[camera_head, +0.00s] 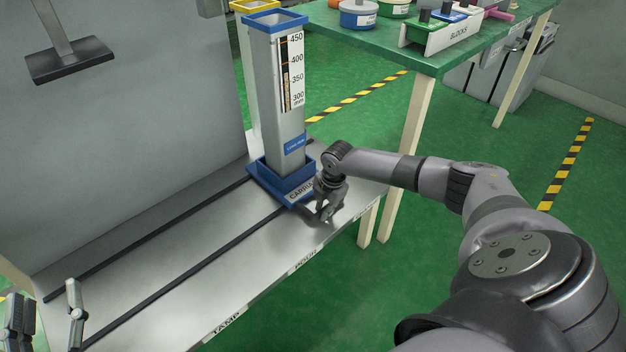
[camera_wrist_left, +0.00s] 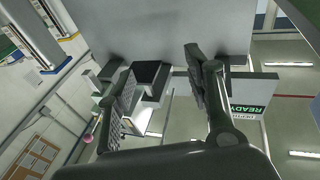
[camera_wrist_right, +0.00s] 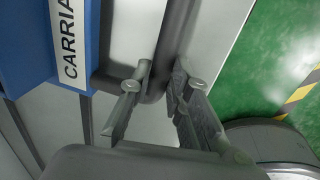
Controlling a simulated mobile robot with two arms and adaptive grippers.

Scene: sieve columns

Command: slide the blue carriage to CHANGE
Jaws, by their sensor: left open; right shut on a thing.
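The blue carriage (camera_head: 281,185) sits on two dark rails (camera_head: 200,258) along a grey metal bench, bearing an upright clear-fronted column (camera_head: 283,110) with a millimetre scale. Its front label is partly covered by my right gripper (camera_head: 327,205). In the right wrist view, the blue carriage (camera_wrist_right: 40,50) is at left, and a dark bar handle (camera_wrist_right: 172,45) beside it passes between the fingers of my right gripper (camera_wrist_right: 160,92), which is shut on it. My left gripper (camera_head: 48,308) is open and empty at the lower left. A CHANGE label is not readable.
Front-edge labels read TAMP (camera_head: 222,325) and POUR (camera_head: 304,262). A yellow-rimmed column (camera_head: 252,6) stands behind the blue one. A tamper-like plate (camera_head: 70,60) hangs at upper left. A green table (camera_head: 425,55) with containers stands behind. The rails toward TAMP are clear.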

